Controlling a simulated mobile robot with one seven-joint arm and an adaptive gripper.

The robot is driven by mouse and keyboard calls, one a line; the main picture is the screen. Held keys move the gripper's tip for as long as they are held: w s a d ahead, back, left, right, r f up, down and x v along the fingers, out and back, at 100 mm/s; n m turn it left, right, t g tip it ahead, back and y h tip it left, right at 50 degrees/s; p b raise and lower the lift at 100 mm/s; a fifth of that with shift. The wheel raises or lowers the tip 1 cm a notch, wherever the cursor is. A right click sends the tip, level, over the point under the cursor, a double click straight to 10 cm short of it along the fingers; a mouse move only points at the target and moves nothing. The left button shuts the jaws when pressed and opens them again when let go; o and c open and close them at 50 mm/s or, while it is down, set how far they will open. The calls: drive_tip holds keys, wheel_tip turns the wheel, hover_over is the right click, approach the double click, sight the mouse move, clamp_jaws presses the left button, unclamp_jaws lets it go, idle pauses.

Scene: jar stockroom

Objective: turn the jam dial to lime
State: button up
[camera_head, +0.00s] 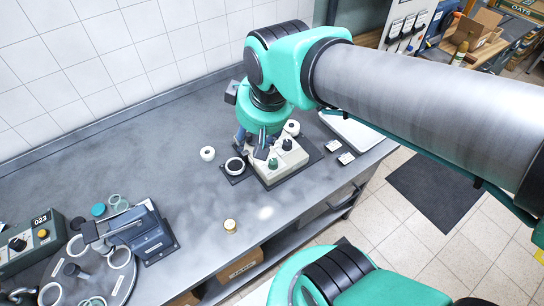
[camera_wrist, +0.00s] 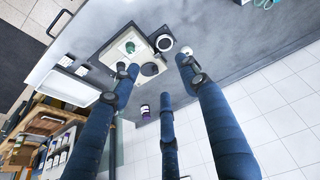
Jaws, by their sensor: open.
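A beige control box (camera_head: 293,166) sits on a dark mat on the grey counter. It carries a green knob (camera_head: 272,163) and a black knob (camera_head: 287,145); no readable jam or lime marking shows. The box (camera_wrist: 113,49) and green knob (camera_wrist: 130,46) also show in the wrist view. My gripper (camera_head: 257,146) is open above the box's back left part, with its blue fingers (camera_wrist: 158,80) spread apart. The fingers hide part of the box. I cannot tell whether a fingertip touches a knob.
A round black-and-white piece (camera_head: 234,166) stands left of the box. A white ring (camera_head: 207,153) and a small tan-lidded jar (camera_head: 230,226) stand on the counter. A blue-grey press (camera_head: 145,236) and a panel marked 023 (camera_head: 42,243) are at left.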

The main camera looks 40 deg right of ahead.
drive_tip(key=w+d+f+n+g+p, duration=0.3)
drive_tip(key=w+d+f+p, duration=0.1)
drive_tip(key=w+d+f, duration=0.4)
drive_tip(key=n+g+p, duration=0.1)
drive_tip(key=n+p, duration=0.1)
drive_tip(key=p, duration=0.1)
hover_over(273, 161)
wheel_tip(273, 161, down, 11)
drive_tip(key=shift+r, duration=0.15)
wheel_tip(273, 161, down, 14)
drive_tip(key=shift+r+b, duration=0.1)
drive_tip(key=shift+b, duration=0.45)
clamp_jaws()
